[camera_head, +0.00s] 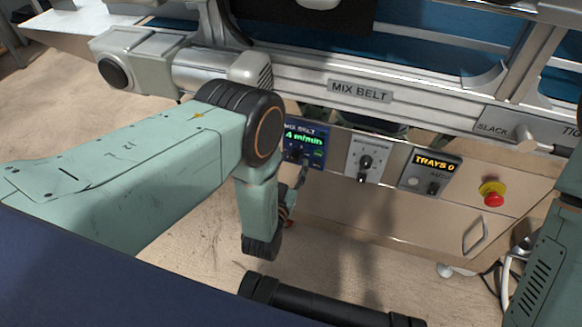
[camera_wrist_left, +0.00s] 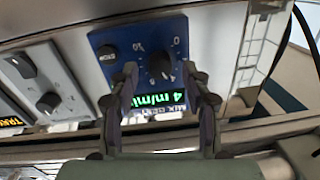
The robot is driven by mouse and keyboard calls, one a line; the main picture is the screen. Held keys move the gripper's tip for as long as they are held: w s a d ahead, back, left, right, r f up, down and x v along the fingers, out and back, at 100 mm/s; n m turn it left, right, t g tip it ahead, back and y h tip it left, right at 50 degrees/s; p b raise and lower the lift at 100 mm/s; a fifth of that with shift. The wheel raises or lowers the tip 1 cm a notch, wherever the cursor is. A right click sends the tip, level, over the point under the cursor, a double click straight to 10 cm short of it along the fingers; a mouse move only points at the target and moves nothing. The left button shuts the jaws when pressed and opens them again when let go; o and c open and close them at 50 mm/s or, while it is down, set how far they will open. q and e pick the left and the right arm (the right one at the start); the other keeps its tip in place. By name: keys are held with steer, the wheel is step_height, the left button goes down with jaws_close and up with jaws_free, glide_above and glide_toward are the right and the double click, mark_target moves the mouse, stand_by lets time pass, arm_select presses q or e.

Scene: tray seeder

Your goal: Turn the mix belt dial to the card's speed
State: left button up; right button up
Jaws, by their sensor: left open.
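The blue mix belt panel (camera_head: 316,152) is set in the front of the machine and its green display reads 4 m/min. It shows upside down in the left wrist view (camera_wrist_left: 105,40), with its black dial (camera_wrist_left: 160,66) and scale numbers. My left gripper (camera_head: 302,174) is at the panel, partly hidden by my arm. In the left wrist view its open fingers (camera_wrist_left: 161,78) appear on either side of the dial; I cannot tell whether they touch it. My right gripper is not in view. No speed card is visible.
Right of the blue panel are a grey panel with a knob (camera_head: 366,162), a TRAYS 0 panel (camera_head: 432,168) and a red stop button (camera_head: 493,198). The MIX BELT rail (camera_head: 360,92) runs above. The floor below the panels is partly clear.

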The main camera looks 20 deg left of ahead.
arm_select(q)
steer(key=shift+c, duration=0.2)
jaws_close()
stand_by(0.3)
steer(key=m, duration=0.4)
steer(key=shift+f+m, duration=0.1)
steer(key=shift+m, duration=0.3)
steer(key=m, duration=0.5)
steer(key=shift+m, duration=0.4)
stand_by(0.4)
steer(key=shift+o, duration=0.2)
jaws_free()
